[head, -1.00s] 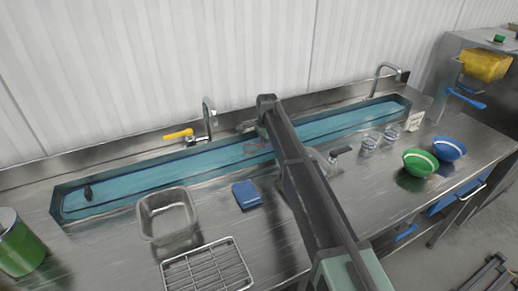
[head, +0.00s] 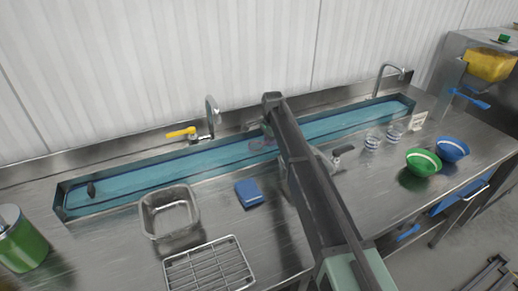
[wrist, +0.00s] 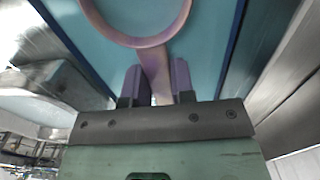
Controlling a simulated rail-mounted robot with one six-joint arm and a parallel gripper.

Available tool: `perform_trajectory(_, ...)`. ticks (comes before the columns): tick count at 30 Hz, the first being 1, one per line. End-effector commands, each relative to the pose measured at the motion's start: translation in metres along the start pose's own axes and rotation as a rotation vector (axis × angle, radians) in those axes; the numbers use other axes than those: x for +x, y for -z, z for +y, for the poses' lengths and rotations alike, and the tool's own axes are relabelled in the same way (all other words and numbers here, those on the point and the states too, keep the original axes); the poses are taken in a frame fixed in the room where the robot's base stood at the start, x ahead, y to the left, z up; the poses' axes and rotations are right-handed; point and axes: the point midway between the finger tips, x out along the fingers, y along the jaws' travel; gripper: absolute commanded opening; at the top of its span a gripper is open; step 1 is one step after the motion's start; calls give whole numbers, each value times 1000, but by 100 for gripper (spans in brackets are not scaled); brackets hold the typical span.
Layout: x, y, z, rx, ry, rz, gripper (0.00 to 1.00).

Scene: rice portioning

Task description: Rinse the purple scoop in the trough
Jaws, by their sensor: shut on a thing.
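The purple scoop (wrist: 150,42) shows in the wrist view as a pinkish-purple ring with a short handle, partly cut off by the top edge. My gripper (wrist: 155,88) is shut on its handle. The ring lies over the blue of the trough. In the head view the scoop (head: 262,144) is a faint ring over the middle of the long trough (head: 130,178). My arm hides part of the trough and most of my gripper there. I cannot tell how deep the scoop sits in the water.
A tap with a yellow handle (head: 181,132) stands behind the trough. In front are a steel pan (head: 150,222), a blue sponge (head: 249,193) and a wire rack (head: 208,266). A dark object (head: 91,189) is at the trough's left end. Green (head: 423,165) and blue (head: 453,150) bowls stand right.

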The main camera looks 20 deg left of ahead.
Motion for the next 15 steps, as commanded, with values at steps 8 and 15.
perform_trajectory(8,0,-5,0,-1,0,0,0)
perform_trajectory(15,0,-26,0,-1,0,0,0)
